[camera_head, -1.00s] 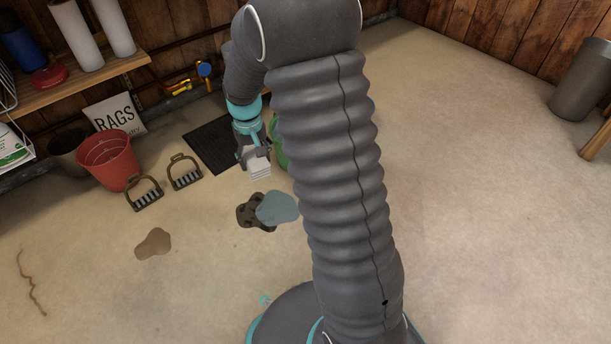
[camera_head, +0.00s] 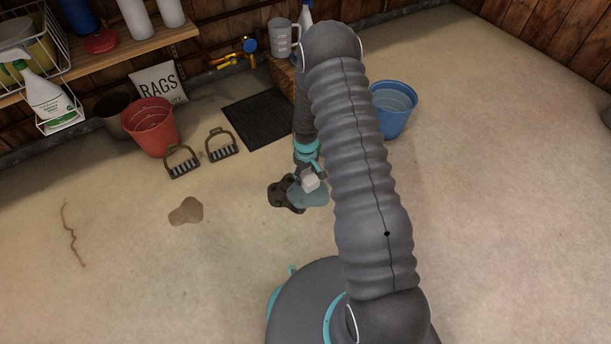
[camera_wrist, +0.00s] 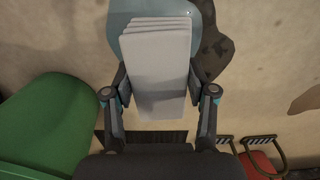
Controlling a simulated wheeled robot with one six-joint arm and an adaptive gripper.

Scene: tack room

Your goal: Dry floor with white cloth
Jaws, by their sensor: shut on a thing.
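The white cloth (camera_head: 311,182) is a folded stack, held in my gripper (camera_head: 313,173) low over the floor. In the wrist view the cloth (camera_wrist: 157,65) sits between the two fingers of my gripper (camera_wrist: 158,88), which are shut on it. A blue-grey wet puddle (camera_head: 308,198) lies on the beige floor (camera_head: 150,270) under and beside the cloth. It also shows past the cloth's far end in the wrist view (camera_wrist: 203,14). I cannot tell whether the cloth touches the puddle.
A dark muddy patch (camera_head: 283,195) adjoins the puddle; a brown patch (camera_head: 186,211) lies left. Two stirrups (camera_head: 221,147), a red bucket (camera_head: 150,128) and a black mat (camera_head: 258,118) are behind. A blue bucket (camera_head: 393,108) stands right of my arm. A green object (camera_wrist: 45,120) is close in the wrist view.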

